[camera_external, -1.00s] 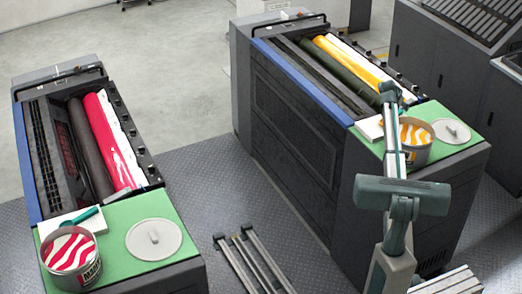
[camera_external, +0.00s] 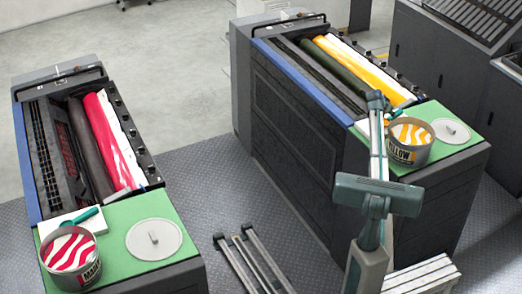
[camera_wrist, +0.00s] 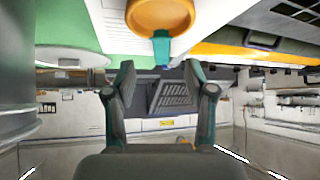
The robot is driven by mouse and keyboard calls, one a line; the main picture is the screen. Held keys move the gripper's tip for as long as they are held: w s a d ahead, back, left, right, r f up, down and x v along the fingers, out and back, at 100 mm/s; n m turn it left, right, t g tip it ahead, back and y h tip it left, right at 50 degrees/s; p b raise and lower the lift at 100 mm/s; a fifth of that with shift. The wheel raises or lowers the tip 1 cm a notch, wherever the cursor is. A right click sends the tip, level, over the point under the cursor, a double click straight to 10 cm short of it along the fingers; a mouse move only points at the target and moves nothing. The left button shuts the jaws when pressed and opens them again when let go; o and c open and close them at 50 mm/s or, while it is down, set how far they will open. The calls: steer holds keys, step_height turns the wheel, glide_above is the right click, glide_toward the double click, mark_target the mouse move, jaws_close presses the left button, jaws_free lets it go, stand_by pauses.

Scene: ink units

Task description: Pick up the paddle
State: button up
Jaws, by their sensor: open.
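A teal paddle (camera_external: 79,221) lies across a white pad beside the red-striped ink can (camera_external: 70,257) on the left unit. At the right unit, my gripper (camera_external: 376,99) is near the left side of the yellow ink can (camera_external: 409,152), above the white pad. In the wrist view my gripper (camera_wrist: 159,70) has its two fingers apart with a gap between them. A teal piece (camera_wrist: 161,48), which looks like a paddle handle, shows just beyond the fingertips, below a round orange shape. In the external view my arm hides most of that spot, and contact cannot be told.
A round lid (camera_external: 451,131) lies on the green mat (camera_external: 467,114) right of the yellow can. A yellow roller (camera_external: 360,62) and the unit's raised edges lie behind my gripper. Metal bars (camera_external: 255,262) lie on the floor between the units.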

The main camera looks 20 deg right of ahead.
mark_target(391, 118)
steer(key=shift+p+x, duration=1)
steer(key=shift+x, duration=2.1)
steer(key=shift+w+a, duration=0.1)
jaws_close()
